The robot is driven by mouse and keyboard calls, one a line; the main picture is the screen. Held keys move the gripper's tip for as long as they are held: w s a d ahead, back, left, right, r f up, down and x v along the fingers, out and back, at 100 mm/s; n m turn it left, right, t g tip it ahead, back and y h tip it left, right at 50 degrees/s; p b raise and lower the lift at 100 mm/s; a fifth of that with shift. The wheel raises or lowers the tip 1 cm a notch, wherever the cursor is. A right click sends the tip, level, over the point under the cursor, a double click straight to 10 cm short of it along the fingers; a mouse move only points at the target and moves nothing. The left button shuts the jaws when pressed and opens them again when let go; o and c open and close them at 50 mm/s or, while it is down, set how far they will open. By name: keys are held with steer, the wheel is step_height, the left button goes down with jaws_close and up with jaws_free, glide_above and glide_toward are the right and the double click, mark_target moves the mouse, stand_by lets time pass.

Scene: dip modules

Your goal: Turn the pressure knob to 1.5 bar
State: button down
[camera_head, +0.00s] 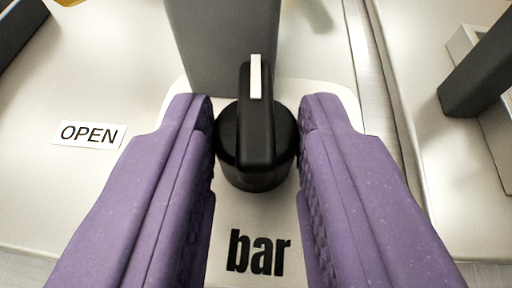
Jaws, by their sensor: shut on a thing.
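The black pressure knob (257,145) is in the middle of the head camera view, on a pale plate marked "bar" (258,252). A white pointer line (255,76) on its raised grip points to the top of the picture. My gripper (255,122) has its two purple fingers on the left and right of the knob, shut on its sides. The fingers cover the plate to both sides of the knob, so no scale numbers show.
A grey block (215,45) stands right behind the knob. A white "OPEN" label (88,134) is on the metal panel at left. A dark handle (480,70) juts in at right, beyond a panel seam. The panel around the label is clear.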

stand_by(0.4)
steer(key=c, duration=0.8)
jaws_free()
steer(key=p+v, duration=0.1)
steer(key=v, duration=0.6)
steer(key=shift+s+r, duration=0.15)
steer(key=shift+s, duration=0.25)
steer(key=shift+a, duration=0.1)
